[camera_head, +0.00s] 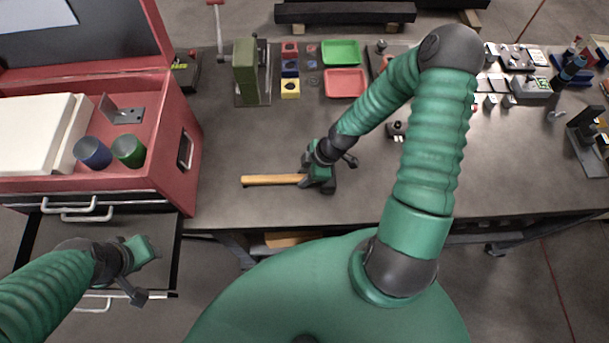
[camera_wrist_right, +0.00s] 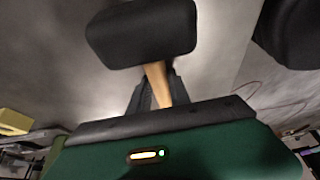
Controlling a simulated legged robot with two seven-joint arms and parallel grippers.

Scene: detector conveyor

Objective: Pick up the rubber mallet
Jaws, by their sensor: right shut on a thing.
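The rubber mallet has a wooden handle (camera_head: 272,180) that points left over the grey bench in the head view. Its black head (camera_wrist_right: 142,32) fills the upper middle of the right wrist view. My right gripper (camera_head: 316,180) is shut on the handle close to the mallet head. The fingers show on both sides of the handle in the wrist view, and part of the handle is hidden by the gripper. I cannot tell whether the mallet touches the bench. My left gripper (camera_head: 140,272) is over the open drawer at lower left, away from the mallet; its jaws are unclear.
A red tool chest (camera_head: 185,125) with an open drawer (camera_head: 50,235) stands at the left. A green vise-like block (camera_head: 246,70), a green tray (camera_head: 341,52) and a red tray (camera_head: 345,83) stand along the back. The bench (camera_head: 225,150) around the handle is clear.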

